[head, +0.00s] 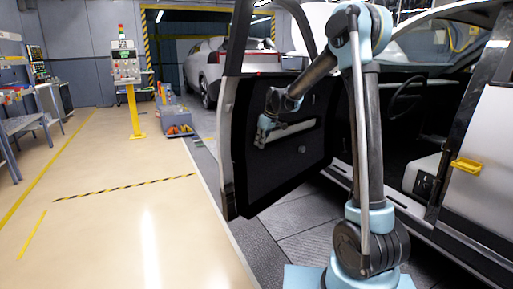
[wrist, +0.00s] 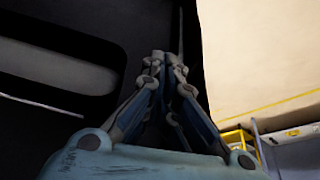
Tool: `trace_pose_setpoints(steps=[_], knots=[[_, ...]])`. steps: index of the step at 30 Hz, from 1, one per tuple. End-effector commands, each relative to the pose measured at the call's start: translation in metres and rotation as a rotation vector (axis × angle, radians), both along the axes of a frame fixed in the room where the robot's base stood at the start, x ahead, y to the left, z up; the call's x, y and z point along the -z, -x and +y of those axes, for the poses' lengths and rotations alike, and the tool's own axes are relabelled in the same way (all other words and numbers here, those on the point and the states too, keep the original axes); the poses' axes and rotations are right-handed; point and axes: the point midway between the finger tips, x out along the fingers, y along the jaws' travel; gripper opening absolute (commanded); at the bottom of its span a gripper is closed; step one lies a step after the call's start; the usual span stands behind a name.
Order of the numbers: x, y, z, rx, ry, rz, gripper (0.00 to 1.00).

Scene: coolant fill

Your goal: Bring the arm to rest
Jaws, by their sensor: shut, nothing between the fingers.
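My gripper (head: 262,138) hangs at the end of my bent arm in the head view, in front of the inner panel of an open car door (head: 308,103). In the wrist view my gripper (wrist: 166,60) has its fingers drawn together, with nothing between them. The dark door panel with its light armrest strip (wrist: 60,68) fills the left of that view. I cannot tell how much space lies between the fingertips and the door.
A car body with an open cabin (head: 410,115) stands to the right, with a yellow handle piece (head: 467,165) on it. A yellow control post (head: 133,105), a blue cart (head: 175,118) and a workbench (head: 20,125) stand farther off. The floor (head: 110,220) at left is clear.

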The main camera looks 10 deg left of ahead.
Motion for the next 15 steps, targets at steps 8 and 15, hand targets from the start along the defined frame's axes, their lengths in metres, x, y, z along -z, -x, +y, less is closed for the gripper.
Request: trace_pose_setpoints(steps=[8,15], knots=[[-0.048,0.010,-0.016,0.002,0.000,0.001,0.00],[-0.069,0.015,-0.022,0.001,0.000,0.000,0.00]])
